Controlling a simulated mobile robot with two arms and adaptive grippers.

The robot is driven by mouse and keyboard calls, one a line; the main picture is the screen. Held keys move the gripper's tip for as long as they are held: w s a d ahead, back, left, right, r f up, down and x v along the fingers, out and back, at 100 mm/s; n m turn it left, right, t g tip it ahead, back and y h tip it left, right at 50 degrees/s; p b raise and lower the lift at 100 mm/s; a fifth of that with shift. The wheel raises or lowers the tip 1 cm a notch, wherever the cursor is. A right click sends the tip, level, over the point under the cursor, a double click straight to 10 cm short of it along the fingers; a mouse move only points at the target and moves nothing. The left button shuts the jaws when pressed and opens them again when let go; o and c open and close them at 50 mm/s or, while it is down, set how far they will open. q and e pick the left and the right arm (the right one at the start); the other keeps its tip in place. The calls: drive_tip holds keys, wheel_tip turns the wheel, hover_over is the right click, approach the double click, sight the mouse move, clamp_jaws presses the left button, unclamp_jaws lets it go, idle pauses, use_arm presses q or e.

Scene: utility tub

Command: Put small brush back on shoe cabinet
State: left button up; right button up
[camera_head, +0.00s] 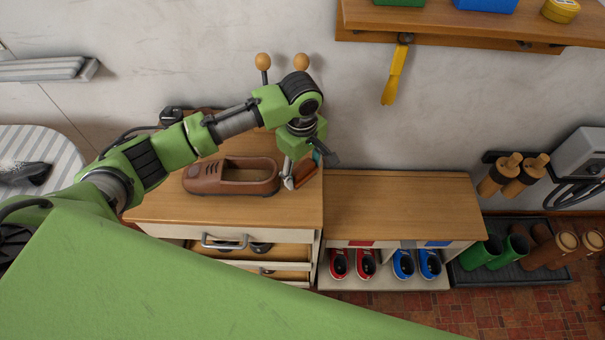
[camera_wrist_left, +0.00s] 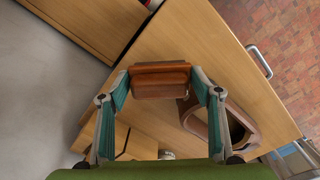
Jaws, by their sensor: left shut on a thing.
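My left gripper (camera_head: 296,176) is shut on a small brown brush (camera_head: 305,174), low over the right end of the wooden top of the drawer cabinet (camera_head: 240,217). I cannot tell whether the brush touches that top. In the left wrist view the brush (camera_wrist_left: 160,80) sits between the two fingertips of the gripper (camera_wrist_left: 163,88); no bristles show. A lower cabinet (camera_head: 400,200) with red and blue shoes inside adjoins on the right, its top bare. My right gripper is not in view.
A brown shoe (camera_head: 231,177) stands on the drawer cabinet, left of the gripper. The drawers' fronts stand out, with a handle (camera_head: 224,242). A shelf (camera_head: 470,22) with a hanging yellow tool (camera_head: 394,78) is above right. A boot tray (camera_head: 512,270) lies on the floor.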

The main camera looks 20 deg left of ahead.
sight(302, 176)
use_arm(q)
drive_tip(key=shift+w+a+f, duration=0.1)
drive_tip(key=shift+w+f, duration=0.05)
drive_tip(key=shift+f, duration=1.55)
drive_tip(key=shift+f, duration=0.15)
drive_tip(key=o, duration=1.1)
drive_tip(key=shift+c, duration=0.2)
wheel_tip(302, 176, up, 12)
drive_tip(key=shift+r+b, duration=0.15)
drive_tip(key=shift+b, duration=0.2)
